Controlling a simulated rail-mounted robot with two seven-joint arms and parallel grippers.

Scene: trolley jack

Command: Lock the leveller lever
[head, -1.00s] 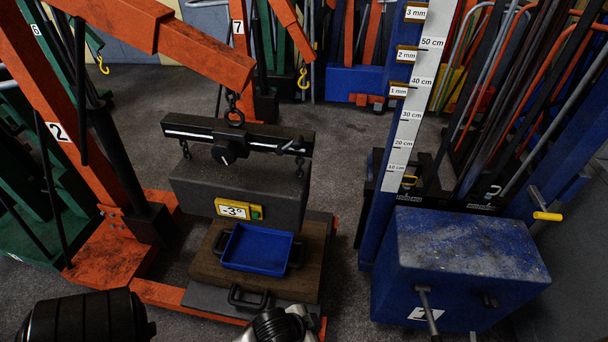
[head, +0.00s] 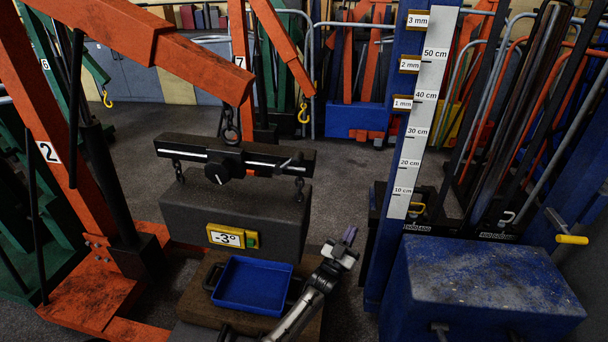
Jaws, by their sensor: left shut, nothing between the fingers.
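The leveller (head: 235,158) is a black bar with a white stripe, hanging from the hook of the orange crane marked 2 (head: 170,50). It has a round black knob (head: 218,174) with a white mark at its middle. A small lever (head: 292,161) shows near its right end; whether it is locked cannot be told. Chains from both ends reach a dark grey block (head: 225,208) with a yellow −3° display (head: 232,236). My left gripper (head: 349,236) is shut and empty, right of the block and below the bar, apart from the lever. My right gripper is out of view.
A blue tray (head: 252,285) sits on a brown board (head: 195,295) in front of the block. A blue column with a centimetre scale (head: 418,120) and a blue box (head: 480,285) stand close on the right. Grey floor is open behind.

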